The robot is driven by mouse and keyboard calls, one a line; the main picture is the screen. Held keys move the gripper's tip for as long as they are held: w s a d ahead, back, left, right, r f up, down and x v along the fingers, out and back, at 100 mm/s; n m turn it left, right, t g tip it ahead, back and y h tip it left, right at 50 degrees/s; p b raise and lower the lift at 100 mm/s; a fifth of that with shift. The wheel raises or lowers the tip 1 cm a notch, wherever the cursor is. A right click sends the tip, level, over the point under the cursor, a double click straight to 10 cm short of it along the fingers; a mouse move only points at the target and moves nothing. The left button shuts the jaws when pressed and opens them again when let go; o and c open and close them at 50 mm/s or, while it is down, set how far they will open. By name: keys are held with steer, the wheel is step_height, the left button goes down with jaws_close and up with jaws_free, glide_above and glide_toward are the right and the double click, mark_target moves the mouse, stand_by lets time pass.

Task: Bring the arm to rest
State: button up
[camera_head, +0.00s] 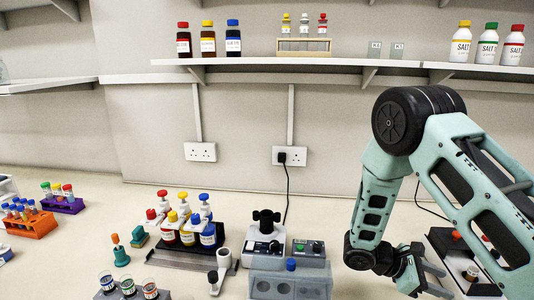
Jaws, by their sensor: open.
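My arm (375,200) is pale green with black joints. It comes in from the right edge, rises to a black elbow joint and drops to the wrist over the right part of the bench. My gripper (440,279) is at its lower end, its fingers pointing right, beside a dark tray (440,243). It is open, and no held object shows between the fingers. Part of the tray is hidden behind my arm.
Left of my gripper stand a grey block (310,281) with a blue-capped tube and a small grey device (265,245). A bottle rack (180,257) stands further left. A shelf (330,65) with bottles runs behind. Bench room (335,220) is clear behind the devices.

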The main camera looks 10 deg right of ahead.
steer(key=s+a+r+m+t+y, duration=0.3)
steer(key=a+r+m+t+y, duration=0.1)
steer(key=a+r+m+y, duration=0.25)
steer(key=s+a+r+m+t+y, duration=0.3)
steer(key=a+r+m+y, duration=0.3)
steer(key=r+y, duration=0.1)
steer(key=s+a+n+g+b, duration=0.1)
steer(key=s+a+n, duration=0.3)
steer(key=a, duration=0.5)
steer(key=s+a+f+n+g+b, duration=0.1)
steer(key=s+a+n+b, duration=0.1)
steer(key=s+a, duration=0.7)
steer(key=shift+a+n, duration=0.35)
steer(key=shift+n, duration=0.5)
steer(key=shift+w+y, duration=0.1)
steer(key=shift+y, duration=0.15)
